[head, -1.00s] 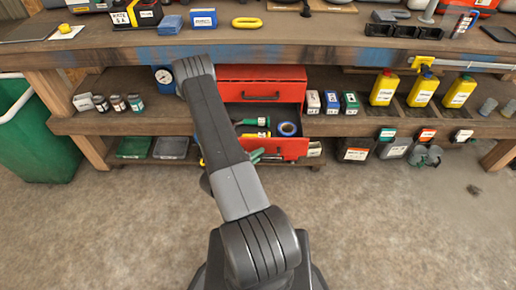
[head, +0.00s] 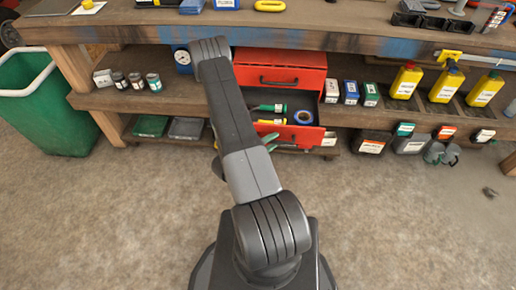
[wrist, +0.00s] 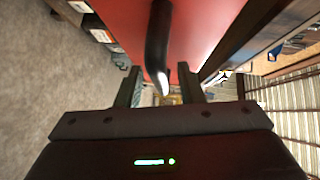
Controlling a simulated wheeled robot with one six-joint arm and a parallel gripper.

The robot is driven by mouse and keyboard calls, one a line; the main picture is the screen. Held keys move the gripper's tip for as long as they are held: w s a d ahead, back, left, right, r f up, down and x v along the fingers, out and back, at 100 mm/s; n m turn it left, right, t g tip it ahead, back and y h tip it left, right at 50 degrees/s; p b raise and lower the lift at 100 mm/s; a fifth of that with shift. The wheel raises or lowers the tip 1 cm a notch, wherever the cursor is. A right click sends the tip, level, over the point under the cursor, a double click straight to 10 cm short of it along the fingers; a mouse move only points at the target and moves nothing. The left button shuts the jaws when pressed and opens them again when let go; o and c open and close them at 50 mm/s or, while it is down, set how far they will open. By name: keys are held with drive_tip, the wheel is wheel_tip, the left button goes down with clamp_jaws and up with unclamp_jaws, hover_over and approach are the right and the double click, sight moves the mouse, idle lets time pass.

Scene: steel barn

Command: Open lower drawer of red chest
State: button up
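The red chest (head: 280,72) stands on the lower shelf in the head view, its upper drawer shut. My arm covers the drawer's left part and hides most of my gripper there. In the wrist view my gripper (wrist: 159,74) has its two fingers apart. A dark bar handle (wrist: 157,40) on a red front reaches between them, with a gap visible on both sides. I cannot tell whether a finger touches it.
The workbench top (head: 230,32) overhangs the chest. Small boxes (head: 350,92) and yellow bottles (head: 445,84) stand to the right on the shelf. A green bin (head: 45,110) stands at the left.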

drive_tip(key=v, duration=1.3)
drive_tip(key=shift+s+p, duration=0.2)
drive_tip(key=shift+p, duration=0.2)
drive_tip(key=shift+b+x, duration=0.45)
drive_tip(key=shift+x, duration=6.2)
